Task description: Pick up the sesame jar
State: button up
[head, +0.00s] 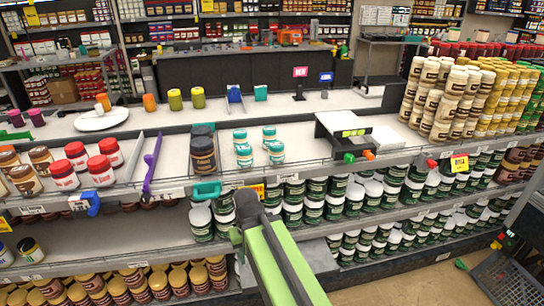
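No label is readable, so I cannot tell which jar is the sesame jar. Dark jars (203,155) stand on the upper shelf in the middle, just beyond the end of my arm. Small pale jars with teal lids (244,155) stand to their right. Red-lidded jars (101,170) and brown-lidded jars (26,179) stand at the left. Tall cream containers with brown labels (447,108) are stacked at the right. My gripper (242,222) is at the end of my green arm, low in front of the shelf edge. Its fingers are not clear, and I see nothing held.
Green-labelled jars with white lids (315,203) fill the lower shelf. A purple divider (151,165) and a white stand (343,129) are on the upper shelf. A teal clip (206,190) juts from its front edge. A dark crate (506,278) lies at lower right.

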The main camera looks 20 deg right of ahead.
aim_at(244, 155)
jog(key=z, duration=1.2)
jog(key=k, duration=0.1)
jog(key=z, duration=1.7)
jog(key=k, duration=2.1)
jog(key=u, duration=2.35)
jog(key=i, duration=0.95)
jog(key=u, duration=0.05)
